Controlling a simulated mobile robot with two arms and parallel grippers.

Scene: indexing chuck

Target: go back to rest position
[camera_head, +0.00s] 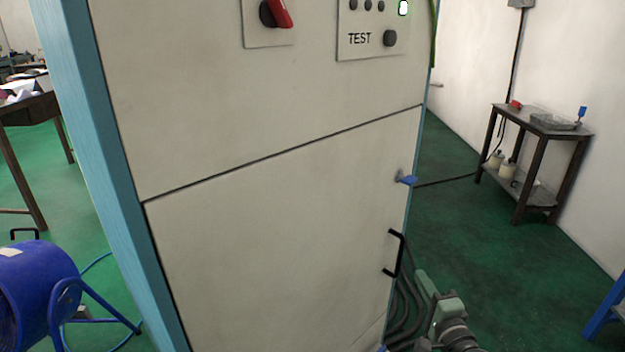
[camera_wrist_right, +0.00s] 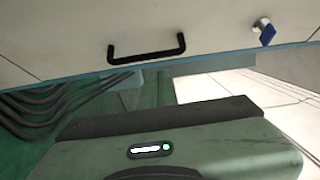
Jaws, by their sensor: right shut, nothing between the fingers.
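My right gripper (camera_head: 430,292) is at the bottom of the head view, right of the cabinet's lower right edge. It is shut with nothing in it, and apart from the black handle (camera_head: 398,254). In the right wrist view its green body with a lit indicator (camera_wrist_right: 150,151) fills the lower part. The handle (camera_wrist_right: 146,50) shows beyond it there. My left gripper is not in view.
A cream cabinet (camera_head: 270,240) with a blue frame stands close in front. It has a red switch (camera_head: 279,13), a TEST panel (camera_head: 372,42) and a blue-tabbed key (camera_head: 406,180). Green floor is open between cabinet and table.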

